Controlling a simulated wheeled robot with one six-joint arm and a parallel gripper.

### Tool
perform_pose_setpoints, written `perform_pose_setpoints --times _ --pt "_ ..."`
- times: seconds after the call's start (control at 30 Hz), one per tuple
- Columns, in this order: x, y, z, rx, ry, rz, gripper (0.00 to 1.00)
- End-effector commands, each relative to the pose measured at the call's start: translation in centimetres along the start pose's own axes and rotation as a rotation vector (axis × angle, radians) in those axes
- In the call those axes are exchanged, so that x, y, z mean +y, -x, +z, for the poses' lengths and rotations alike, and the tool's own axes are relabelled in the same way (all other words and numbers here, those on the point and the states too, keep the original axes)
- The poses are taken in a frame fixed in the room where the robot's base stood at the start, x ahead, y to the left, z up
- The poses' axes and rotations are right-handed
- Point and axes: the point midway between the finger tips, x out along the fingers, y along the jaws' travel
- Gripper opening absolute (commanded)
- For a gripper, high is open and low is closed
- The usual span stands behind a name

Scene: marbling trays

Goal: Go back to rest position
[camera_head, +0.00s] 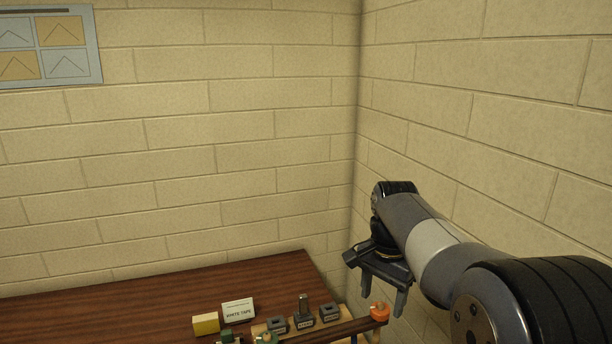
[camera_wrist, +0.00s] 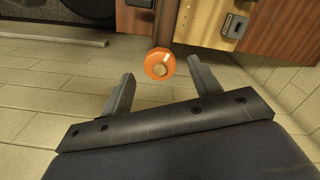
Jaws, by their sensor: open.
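My gripper (camera_head: 384,298) hangs at the right of the head view, pointing down beside the right end of the wooden table (camera_head: 150,292). Its two fingers are apart with nothing held between them. In the wrist view my gripper (camera_wrist: 160,90) is open too. An orange round knob (camera_wrist: 160,64) with a pale centre shows just beyond the gap between the fingertips.
On the table stand a yellow block (camera_head: 206,324), a white label card (camera_head: 238,310) reading "WHITE TAPE" and several dark grey holders (camera_head: 330,312), one with a grey post (camera_head: 304,303). Block walls close in behind and at right. A poster (camera_head: 45,45) hangs upper left.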

Motion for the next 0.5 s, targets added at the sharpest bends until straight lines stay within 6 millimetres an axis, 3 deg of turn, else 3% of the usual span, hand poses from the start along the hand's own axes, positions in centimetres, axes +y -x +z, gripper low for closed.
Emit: perform_pose_setpoints --times 0.2,0.5 --pt "0.0 -2.3 0.0 -0.001 0.000 0.001 0.59" --pt "0.0 -2.4 0.0 0.000 0.016 0.000 0.59"
